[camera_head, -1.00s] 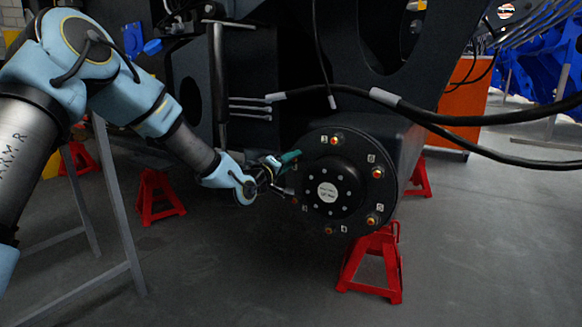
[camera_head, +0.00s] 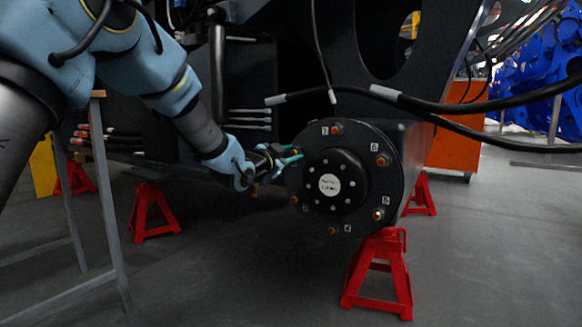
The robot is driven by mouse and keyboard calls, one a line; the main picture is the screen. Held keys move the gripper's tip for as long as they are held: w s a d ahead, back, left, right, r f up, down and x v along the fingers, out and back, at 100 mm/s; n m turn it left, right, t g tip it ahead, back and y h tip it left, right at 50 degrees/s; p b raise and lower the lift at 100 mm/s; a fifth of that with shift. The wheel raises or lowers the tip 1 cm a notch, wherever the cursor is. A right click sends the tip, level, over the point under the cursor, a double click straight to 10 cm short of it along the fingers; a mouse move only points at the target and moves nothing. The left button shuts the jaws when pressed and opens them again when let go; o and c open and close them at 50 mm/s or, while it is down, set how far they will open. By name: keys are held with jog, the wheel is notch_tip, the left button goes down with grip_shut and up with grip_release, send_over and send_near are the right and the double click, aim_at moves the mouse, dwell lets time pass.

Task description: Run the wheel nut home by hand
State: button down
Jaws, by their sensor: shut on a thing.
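The dark round wheel hub (camera_head: 352,213) faces me at the centre, with a raised middle and a white label. Numbered positions ring its flange. Orange-brown nuts or studs show at several of them, such as the top one (camera_head: 337,129), the right one (camera_head: 382,160) and the bottom one (camera_head: 332,231). My gripper (camera_head: 290,158) reaches in from the left, its teal fingers at the flange's upper-left edge. It is shut on a wheel nut there, which the fingers mostly hide. I cannot tell how far the nut sits on its stud.
A red stand (camera_head: 382,270) stands below the hub, with another red stand (camera_head: 153,212) at left. A black hose (camera_head: 460,107) crosses above the hub to the right. A grey trestle (camera_head: 108,215) stands at left near my arm. The floor in front is clear.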

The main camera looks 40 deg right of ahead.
jog(key=shift+c, duration=2.3)
grip_release()
jog(key=shift+c, duration=1.1)
jog(key=shift+v, duration=1.1)
